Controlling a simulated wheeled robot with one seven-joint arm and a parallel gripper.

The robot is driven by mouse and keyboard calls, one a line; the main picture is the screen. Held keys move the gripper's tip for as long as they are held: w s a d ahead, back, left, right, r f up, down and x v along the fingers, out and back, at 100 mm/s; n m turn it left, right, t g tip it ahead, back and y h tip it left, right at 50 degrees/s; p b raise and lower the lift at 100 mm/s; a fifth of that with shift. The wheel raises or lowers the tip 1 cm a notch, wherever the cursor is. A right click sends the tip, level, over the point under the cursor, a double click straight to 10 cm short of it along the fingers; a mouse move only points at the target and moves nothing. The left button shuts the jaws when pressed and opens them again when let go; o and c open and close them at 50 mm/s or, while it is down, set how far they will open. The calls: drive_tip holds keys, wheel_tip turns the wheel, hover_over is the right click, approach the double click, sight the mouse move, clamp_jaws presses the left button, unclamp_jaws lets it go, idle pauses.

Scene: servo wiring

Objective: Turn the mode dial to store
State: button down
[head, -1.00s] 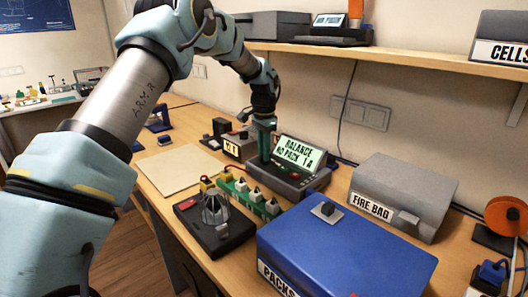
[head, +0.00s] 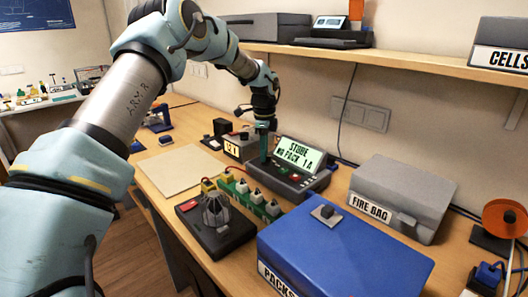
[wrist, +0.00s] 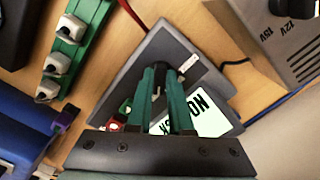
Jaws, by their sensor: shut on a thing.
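The grey charger (head: 312,184) stands on the bench, and its lit screen (head: 300,156) reads "STORE NO PACK 1A". My gripper (head: 264,155) reaches down onto the left part of the charger's sloped face. In the wrist view my gripper's green fingers (wrist: 160,76) are close together over the charger's panel (wrist: 150,52), shut on the mode dial. The dial itself is mostly hidden between and under the fingertips. Part of the screen (wrist: 208,120) shows beside the fingers.
A green strip with white plugs (head: 250,196) and a black base with a wire cage (head: 215,222) stand in front of the charger. A blue packs box (head: 350,250) and a grey fire bag box (head: 402,193) are to the right. A pale mat (head: 178,170) lies left.

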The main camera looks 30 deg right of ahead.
drive_tip(key=shift+d+m, duration=0.1)
drive_tip(key=shift+m, duration=0.5)
drive_tip(key=c, duration=0.8)
unclamp_jaws()
drive_tip(key=shift+r, duration=0.15)
wheel_tip(320, 180, up, 11)
drive_tip(key=b, duration=0.2)
drive_tip(key=shift+f+b, duration=0.2)
drive_tip(key=shift+b, duration=0.2)
